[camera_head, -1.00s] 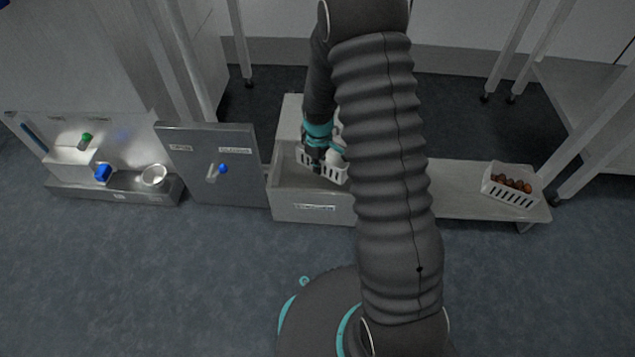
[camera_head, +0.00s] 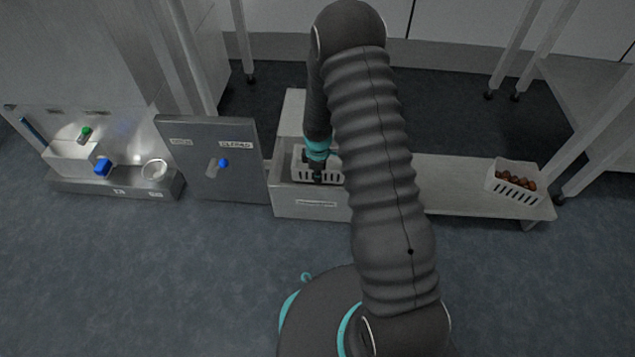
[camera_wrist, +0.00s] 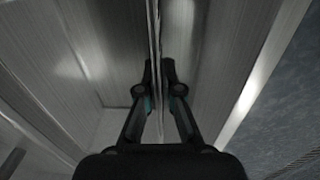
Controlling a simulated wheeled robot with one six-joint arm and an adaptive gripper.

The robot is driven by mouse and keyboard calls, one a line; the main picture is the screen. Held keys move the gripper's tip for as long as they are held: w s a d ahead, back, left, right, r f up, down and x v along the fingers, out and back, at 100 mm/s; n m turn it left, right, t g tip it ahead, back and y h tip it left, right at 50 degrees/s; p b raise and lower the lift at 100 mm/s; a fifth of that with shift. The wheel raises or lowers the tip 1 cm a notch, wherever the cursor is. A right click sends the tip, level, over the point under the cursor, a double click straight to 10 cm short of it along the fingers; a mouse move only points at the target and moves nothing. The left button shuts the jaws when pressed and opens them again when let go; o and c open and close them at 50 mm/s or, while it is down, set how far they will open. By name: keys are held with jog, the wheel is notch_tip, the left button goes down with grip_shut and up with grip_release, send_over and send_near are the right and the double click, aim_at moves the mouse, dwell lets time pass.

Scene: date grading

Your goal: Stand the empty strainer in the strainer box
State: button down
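The empty strainer (camera_head: 302,174) is a white slotted basket. In the head view it is roughly level at the mouth of the grey strainer box (camera_head: 302,203), which has a label on its front. My gripper (camera_head: 317,178) points down at the strainer's near wall. In the wrist view the fingers (camera_wrist: 155,88) are closed to either side of a thin upright wall, which appears to be the strainer's. The box's front rim (camera_wrist: 262,82) runs along the right there. My arm covers the box's right part. Whether the strainer touches the box floor is hidden.
A low bench (camera_head: 455,185) extends right, bearing a white basket (camera_head: 512,194) of brown dates. A grey panel (camera_head: 210,180) with a blue knob stands left of the box. The floor in front is clear.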

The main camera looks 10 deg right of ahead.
jog(key=shift+f, duration=1.75)
jog(key=shift+f+b, duration=0.1)
jog(key=shift+b, duration=0.25)
jog(key=shift+f, duration=0.1)
jog(key=c, duration=1.3)
grip_release()
